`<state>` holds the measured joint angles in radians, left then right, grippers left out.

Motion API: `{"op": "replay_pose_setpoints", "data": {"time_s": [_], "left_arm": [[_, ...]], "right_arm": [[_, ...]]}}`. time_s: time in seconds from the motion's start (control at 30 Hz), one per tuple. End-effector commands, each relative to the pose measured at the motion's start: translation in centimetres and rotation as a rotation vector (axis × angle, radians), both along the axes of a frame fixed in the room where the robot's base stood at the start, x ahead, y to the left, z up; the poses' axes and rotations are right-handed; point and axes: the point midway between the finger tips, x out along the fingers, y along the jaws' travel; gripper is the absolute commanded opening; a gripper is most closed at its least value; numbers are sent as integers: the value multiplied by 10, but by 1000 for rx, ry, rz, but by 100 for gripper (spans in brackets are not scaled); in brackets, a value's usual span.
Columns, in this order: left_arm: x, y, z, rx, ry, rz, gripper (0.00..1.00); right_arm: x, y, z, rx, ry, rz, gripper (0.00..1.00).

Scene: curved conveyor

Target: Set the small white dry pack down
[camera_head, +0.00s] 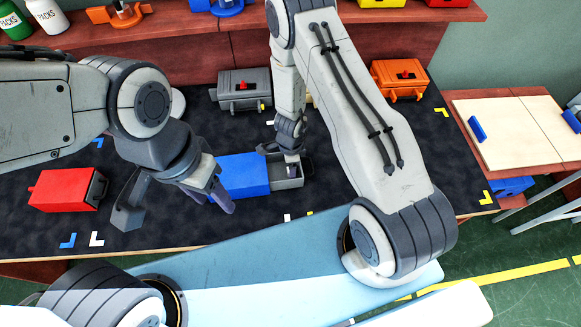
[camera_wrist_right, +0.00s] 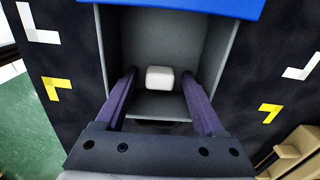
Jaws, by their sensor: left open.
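The small white dry pack (camera_wrist_right: 159,78) lies in the grey open drawer (camera_wrist_right: 121,45) of the blue box. In the head view the blue box (camera_head: 243,174) stands on the dark table with its drawer (camera_head: 291,183) pulled out to the right. My right gripper (camera_head: 283,163) points down into this drawer and hides the pack there. In the right wrist view its two fingers (camera_wrist_right: 159,90) are apart, one on each side of the pack, with a gap on both sides. My left gripper (camera_head: 175,207) is open and empty, just left of the blue box.
A red box (camera_head: 68,189) stands at the left, a grey box (camera_head: 243,88) behind and an orange box (camera_head: 398,78) at the back right. White, yellow and blue corner marks lie on the dark table top (camera_head: 330,207). A shelf with bottles (camera_head: 47,13) runs along the back.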

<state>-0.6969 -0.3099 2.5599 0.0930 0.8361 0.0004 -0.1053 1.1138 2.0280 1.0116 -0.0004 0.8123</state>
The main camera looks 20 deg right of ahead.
Motion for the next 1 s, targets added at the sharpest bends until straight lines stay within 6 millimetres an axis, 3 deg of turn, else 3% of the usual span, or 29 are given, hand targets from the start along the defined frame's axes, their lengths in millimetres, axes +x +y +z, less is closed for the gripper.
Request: {"op": "replay_pose_setpoints", "data": {"time_s": [0.27,1.0], "left_arm": [[0,0,14,0,0,1,52],[0,0,120,0,-1,-8,52]], "right_arm": [[0,0,14,0,0,0,71],[0,0,120,0,0,0,71]]}}
